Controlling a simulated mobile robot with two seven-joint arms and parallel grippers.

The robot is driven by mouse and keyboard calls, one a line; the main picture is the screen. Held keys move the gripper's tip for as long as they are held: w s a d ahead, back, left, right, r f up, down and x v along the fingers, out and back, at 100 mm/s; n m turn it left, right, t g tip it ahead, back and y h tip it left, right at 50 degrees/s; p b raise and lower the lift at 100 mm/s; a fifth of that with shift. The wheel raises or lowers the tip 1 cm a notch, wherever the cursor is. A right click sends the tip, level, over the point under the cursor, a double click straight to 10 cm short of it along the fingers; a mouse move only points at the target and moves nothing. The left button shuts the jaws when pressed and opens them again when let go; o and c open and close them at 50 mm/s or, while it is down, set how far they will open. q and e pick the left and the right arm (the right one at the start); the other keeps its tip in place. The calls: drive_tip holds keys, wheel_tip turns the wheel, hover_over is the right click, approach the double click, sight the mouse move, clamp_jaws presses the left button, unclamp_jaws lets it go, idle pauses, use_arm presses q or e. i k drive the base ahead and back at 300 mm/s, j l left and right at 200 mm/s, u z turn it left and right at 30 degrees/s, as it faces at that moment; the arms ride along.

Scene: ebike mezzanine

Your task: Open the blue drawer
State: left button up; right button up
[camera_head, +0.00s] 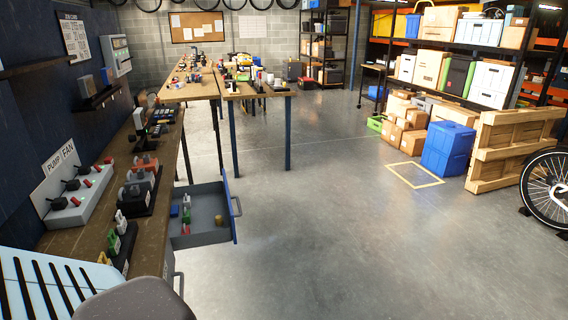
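The blue drawer (229,207) shows at left of centre in the head view. It stands pulled out to the right from under the long wooden workbench (103,167). Its blue front carries a grey bar handle (238,206). Its grey inside is visible, with a few small objects: a blue one, a green and red one, and a yellow-brown cylinder (219,220). Neither of my grippers is in view, and nothing touches the drawer handle.
The bench carries a pump and fan switch box (73,203) and several small tools. A light blue slotted panel (40,285) and a grey rounded shape (135,298) fill the lower left. The concrete floor (320,225) right of the drawer is clear. A blue crate (448,148) stands farther right.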

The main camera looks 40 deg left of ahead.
sight(208, 200)
drive_tip(key=i+u, duration=0.8)
drive_tip(key=i+l, duration=0.05)
drive_tip(key=i, duration=0.05)
